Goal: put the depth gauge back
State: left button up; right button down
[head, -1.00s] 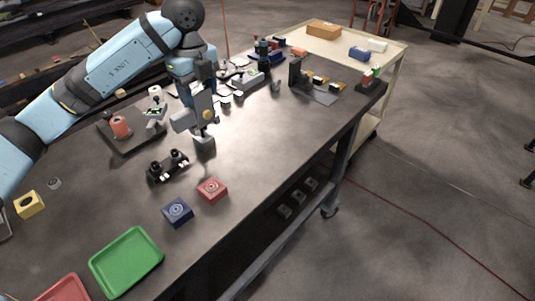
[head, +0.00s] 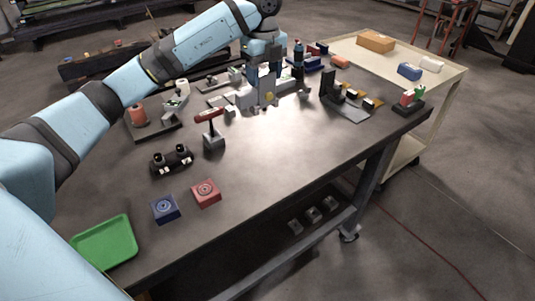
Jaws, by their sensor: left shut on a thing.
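My left gripper (head: 265,92) comes down from above at the far middle of the dark bench. It is shut on a small grey thing with a round yellow face (head: 270,97), which looks like the depth gauge. Its lower end is small and partly hidden, so I cannot tell whether it touches anything below. My right gripper is not in view.
A black fixture with two posts (head: 171,161), a blue block (head: 166,209), a red block (head: 206,193) and a green tray (head: 104,243) lie nearer. A black bracket (head: 328,88) stands right of the gripper. The bench's front middle is clear.

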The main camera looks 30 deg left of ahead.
aim_at(264, 98)
pick_arm(q)
notch_tip(264, 98, down, 19)
jog(key=p, duration=0.2)
dwell(0.4)
jog(key=shift+a+f+b, duration=0.1)
jog(key=shift+f+b, duration=0.25)
jog(key=shift+f, duration=0.1)
jog(key=o, duration=0.8)
jog(key=shift+f, duration=0.15)
jog(key=o, duration=0.5)
jog(key=shift+s, duration=0.1)
jog(key=shift+r, duration=0.2)
notch_tip(264, 98, up, 13)
jog(key=shift+f+b, duration=0.1)
jog(key=shift+b, duration=0.5)
